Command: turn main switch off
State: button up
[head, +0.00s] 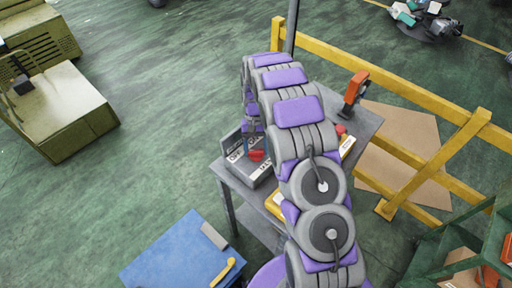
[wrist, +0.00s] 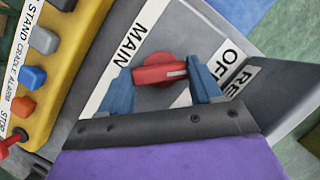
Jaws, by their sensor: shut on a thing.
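The main switch is a red rotary knob (wrist: 158,71) on a grey box (head: 240,172) with white labels, one reading MAIN and another OFF. In the wrist view the knob's white line lies at its right end, pointing toward the OFF side. My gripper (wrist: 161,75) has its two blue fingers at the knob's two ends, shut on it. In the head view the knob (head: 257,155) shows small and red on the box, with my gripper (head: 252,143) at it. My arm hides part of the bench behind it.
A yellow panel (wrist: 62,50) with coloured buttons sits beside the switch box on the grey bench (head: 366,121). An orange-handled device (head: 355,89) stands at the bench's back. A yellow railing (head: 400,82) runs behind.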

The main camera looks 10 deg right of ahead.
jog(key=o, duration=1)
jog(key=shift+o, duration=0.2)
jog(key=shift+w+r, duration=0.1)
jog(key=p+v, duration=0.3)
jog(key=v, duration=1.4)
jog(key=shift+r, duration=0.1)
